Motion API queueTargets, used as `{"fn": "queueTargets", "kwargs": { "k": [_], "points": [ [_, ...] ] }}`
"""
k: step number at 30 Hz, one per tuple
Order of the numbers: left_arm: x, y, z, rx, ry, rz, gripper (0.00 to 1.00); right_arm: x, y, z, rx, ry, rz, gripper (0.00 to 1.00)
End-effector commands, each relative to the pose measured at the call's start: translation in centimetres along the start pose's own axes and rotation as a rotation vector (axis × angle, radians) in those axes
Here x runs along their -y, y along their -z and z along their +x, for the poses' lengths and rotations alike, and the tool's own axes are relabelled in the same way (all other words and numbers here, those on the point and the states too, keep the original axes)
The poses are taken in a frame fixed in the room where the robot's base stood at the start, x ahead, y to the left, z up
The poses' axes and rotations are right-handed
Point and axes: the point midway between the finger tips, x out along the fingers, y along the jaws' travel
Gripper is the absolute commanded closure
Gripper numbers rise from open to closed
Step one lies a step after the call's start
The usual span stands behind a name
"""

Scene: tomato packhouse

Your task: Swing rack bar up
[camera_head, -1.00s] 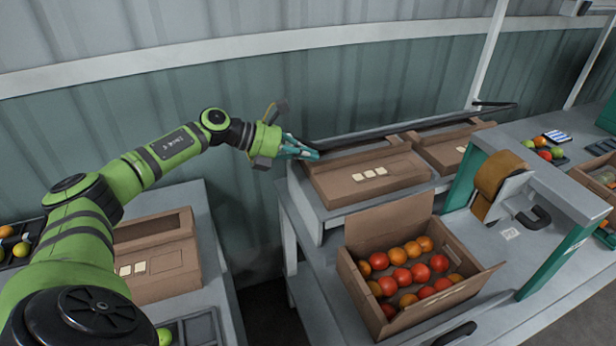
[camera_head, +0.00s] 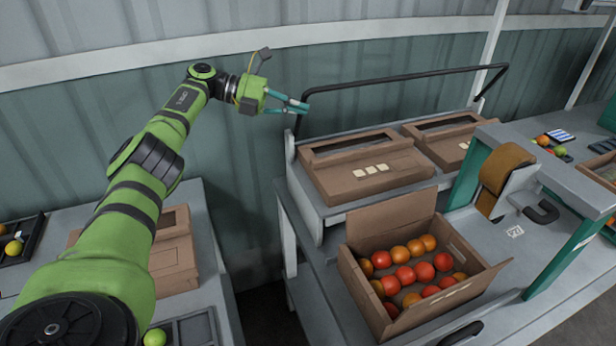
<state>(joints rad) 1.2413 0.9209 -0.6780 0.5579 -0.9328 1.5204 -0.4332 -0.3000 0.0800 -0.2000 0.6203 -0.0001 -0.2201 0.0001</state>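The rack bar (camera_head: 400,77) is a thin dark bar with bent ends. It stands raised above the back of the grey packing rack (camera_head: 290,150), with its long top part in front of the wall. My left gripper (camera_head: 299,107) is at the bar's left upright, below the corner. Its teal fingers come together at the bar and look shut on it, though the contact is small in view. My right gripper is not in view.
Two closed cardboard boxes (camera_head: 345,181) sit on the rack under the bar. An open carton (camera_head: 365,307) of tomatoes stands in front. A tape dispenser (camera_head: 508,170) is to the right. Another table with a box (camera_head: 180,262) is at left. The wall is close behind.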

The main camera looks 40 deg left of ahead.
Motion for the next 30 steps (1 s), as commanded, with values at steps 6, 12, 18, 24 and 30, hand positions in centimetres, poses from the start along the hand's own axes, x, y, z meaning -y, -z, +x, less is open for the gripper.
{"fn": "queueTargets", "kwargs": {
  "k": [6,12,18,24,30],
  "points": [
    [-0.03,-0.59,-0.22,0.003,0.001,0.002,1.0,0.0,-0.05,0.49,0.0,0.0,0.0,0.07],
    [-0.08,-0.74,-0.32,0.001,0.0,0.003,1.0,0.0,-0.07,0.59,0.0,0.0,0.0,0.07],
    [-0.08,-0.77,-0.36,0.001,0.0,0.003,1.0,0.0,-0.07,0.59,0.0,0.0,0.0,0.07],
    [-0.09,-0.77,-0.37,0.001,0.0,0.003,1.0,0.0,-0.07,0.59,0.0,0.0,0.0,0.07],
    [-0.12,-0.66,-0.36,0.0,-0.002,0.002,1.0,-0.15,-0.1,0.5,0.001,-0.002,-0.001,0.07]
  ]
}}
